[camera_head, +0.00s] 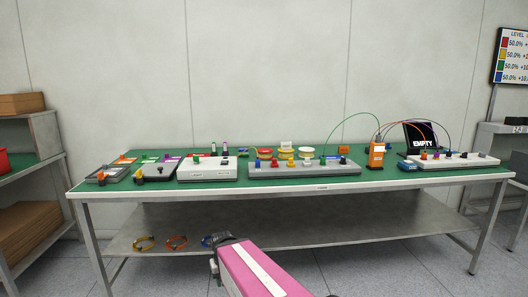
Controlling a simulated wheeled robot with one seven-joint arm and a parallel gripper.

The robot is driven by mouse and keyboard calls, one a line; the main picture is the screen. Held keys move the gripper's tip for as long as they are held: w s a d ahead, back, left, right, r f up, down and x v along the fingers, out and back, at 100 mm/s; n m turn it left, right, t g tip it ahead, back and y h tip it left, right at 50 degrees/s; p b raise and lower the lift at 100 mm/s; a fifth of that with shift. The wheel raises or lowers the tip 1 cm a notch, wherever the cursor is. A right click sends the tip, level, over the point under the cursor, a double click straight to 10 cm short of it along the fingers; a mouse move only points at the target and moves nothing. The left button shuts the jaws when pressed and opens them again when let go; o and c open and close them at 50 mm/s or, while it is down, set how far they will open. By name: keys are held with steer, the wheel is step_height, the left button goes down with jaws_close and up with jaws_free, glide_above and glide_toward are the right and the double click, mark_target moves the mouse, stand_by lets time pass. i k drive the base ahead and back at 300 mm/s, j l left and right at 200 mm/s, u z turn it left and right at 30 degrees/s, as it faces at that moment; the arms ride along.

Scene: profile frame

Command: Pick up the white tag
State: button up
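I cannot single out the white tag for certain. A small white patch (379,149) shows on the front of the upright orange device, right of centre on the green-topped workbench (205,187). Other small pale pieces lie among the items on the bench, too small to tell apart. A pink link of my arm with a white stripe reaches in from the bottom edge and ends in a dark grey joint, in front of the bench and well short of its top. No gripper fingers show.
A long grey board (305,171) with coloured plugs, a white box (207,170), a white strip (455,160) and a black "EMPTY" screen (421,136) crowd the bench top. Cable coils (176,242) lie on the lower shelf. A shelf unit (30,150) stands left.

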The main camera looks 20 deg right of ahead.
mark_target(285, 145)
steer(key=k+l, duration=0.1)
steer(key=l, duration=0.4)
steer(key=k+l, duration=0.1)
steer(key=l, duration=0.4)
steer(key=k+l, duration=0.1)
steer(key=l, duration=0.4)
steer(key=k+l, duration=0.1)
steer(key=l, duration=0.4)
